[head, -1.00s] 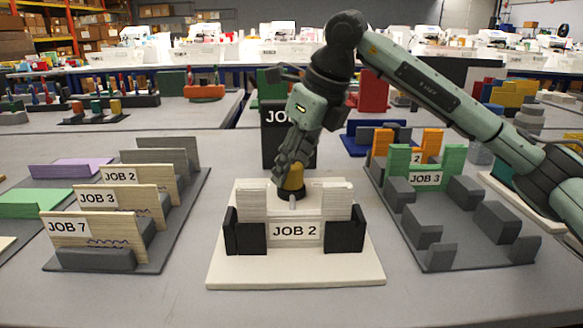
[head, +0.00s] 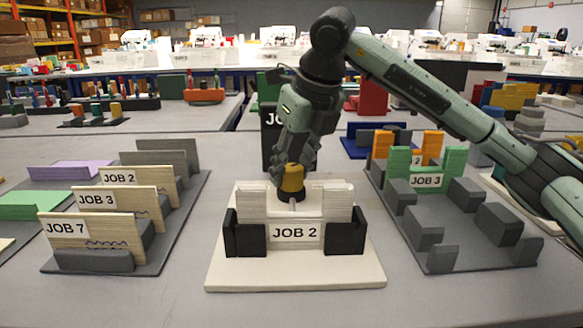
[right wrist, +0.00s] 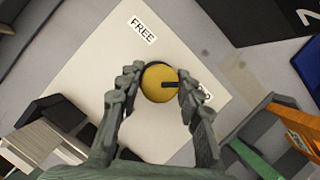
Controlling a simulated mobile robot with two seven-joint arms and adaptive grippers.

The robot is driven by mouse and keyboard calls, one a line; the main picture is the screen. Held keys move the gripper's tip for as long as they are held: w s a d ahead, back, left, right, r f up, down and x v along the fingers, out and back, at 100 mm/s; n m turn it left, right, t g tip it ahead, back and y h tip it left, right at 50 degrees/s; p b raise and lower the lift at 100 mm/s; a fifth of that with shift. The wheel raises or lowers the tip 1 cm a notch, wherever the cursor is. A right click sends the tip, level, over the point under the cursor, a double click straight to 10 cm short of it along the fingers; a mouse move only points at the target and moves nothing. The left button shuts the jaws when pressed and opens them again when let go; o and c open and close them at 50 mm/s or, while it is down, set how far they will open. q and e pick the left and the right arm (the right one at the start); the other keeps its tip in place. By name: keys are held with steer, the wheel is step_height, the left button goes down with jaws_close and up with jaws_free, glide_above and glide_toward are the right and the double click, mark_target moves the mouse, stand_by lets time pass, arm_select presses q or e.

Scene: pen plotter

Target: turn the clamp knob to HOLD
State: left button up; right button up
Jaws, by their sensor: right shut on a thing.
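The clamp knob (head: 291,181) is a yellow cap on a black collar, at the top of the white JOB 2 fixture (head: 225,277) in the middle of the head view. My right gripper (head: 291,171) reaches down from above and is shut on the knob. In the right wrist view the knob (right wrist: 155,90) sits between the two fingers, and its black pointer bar points right, toward a label (right wrist: 206,93) mostly hidden by a finger. The FREE label (right wrist: 142,31) lies on the white plate, upper left of the knob. My left gripper is not in view.
A dark rack with JOB 7, JOB 3 and JOB 2 boards (head: 95,235) stands to the left. A grey tray with green JOB 3 blocks (head: 427,181) stands to the right, below my right arm. A dark JOB sign (head: 272,148) stands behind the fixture.

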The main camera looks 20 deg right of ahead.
steer(key=o, duration=1.2)
steer(key=shift+c, duration=0.2)
steer(key=shift+r, duration=0.1)
steer(key=v, duration=1.1)
steer(key=shift+s+r, duration=0.25)
steer(key=shift+r, duration=0.1)
steer(key=shift+d, duration=0.1)
